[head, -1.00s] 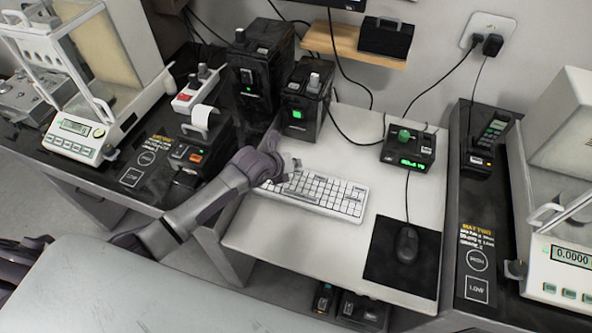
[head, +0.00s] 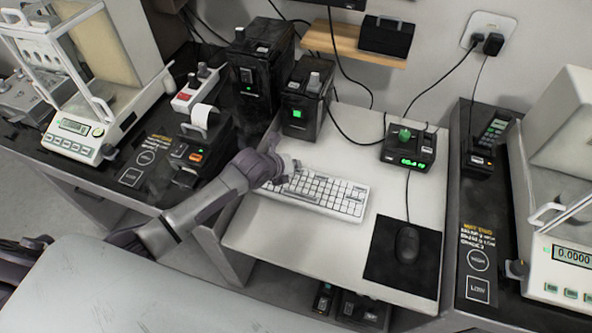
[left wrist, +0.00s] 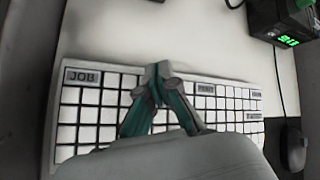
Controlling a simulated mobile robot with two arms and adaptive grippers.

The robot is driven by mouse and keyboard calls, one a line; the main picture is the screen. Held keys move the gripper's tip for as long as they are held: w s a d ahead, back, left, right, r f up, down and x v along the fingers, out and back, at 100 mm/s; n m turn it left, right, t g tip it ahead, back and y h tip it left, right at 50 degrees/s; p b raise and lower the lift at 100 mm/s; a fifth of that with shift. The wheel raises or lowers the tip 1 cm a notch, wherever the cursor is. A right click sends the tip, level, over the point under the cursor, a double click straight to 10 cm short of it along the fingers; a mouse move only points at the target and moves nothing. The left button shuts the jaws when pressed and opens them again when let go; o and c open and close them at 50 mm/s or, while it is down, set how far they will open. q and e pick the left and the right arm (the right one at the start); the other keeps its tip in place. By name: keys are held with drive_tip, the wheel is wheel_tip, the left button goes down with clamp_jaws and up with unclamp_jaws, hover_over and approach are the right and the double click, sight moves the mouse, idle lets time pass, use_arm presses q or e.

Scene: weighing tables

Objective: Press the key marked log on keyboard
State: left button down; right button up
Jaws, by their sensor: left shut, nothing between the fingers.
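The white keyboard (head: 322,194) lies on the pale desk. In the left wrist view the keyboard (left wrist: 90,112) shows a grey key marked JOB (left wrist: 82,77) at its upper left and a key marked PRINT (left wrist: 205,89) right of the fingers. Other grey keys at the right end are too blurred to read. I cannot read a key marked log; the fingers and wrist cover part of the keys. My left gripper (head: 292,164) is shut and empty over the keyboard's back left part. Its fingertips (left wrist: 158,72) are near the back key row; I cannot tell whether they touch.
A mouse (head: 407,243) lies on a black mat (head: 380,262) to the right. A black box with a green display (head: 408,150) stands behind it, and a black device with a green light (head: 305,98) stands behind the keyboard. Bare desk lies in front of the keyboard.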

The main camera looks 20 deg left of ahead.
use_arm(q)
drive_tip(key=shift+f, duration=0.4)
idle(0.5)
drive_tip(key=shift+r, duration=0.1)
drive_tip(key=shift+r+p, duration=0.6)
drive_tip(key=shift+r, duration=0.1)
wheel_tip(320, 180, up, 5)
drive_tip(key=p, duration=0.5)
drive_tip(key=shift+r, duration=0.1)
idle(0.4)
idle(0.4)
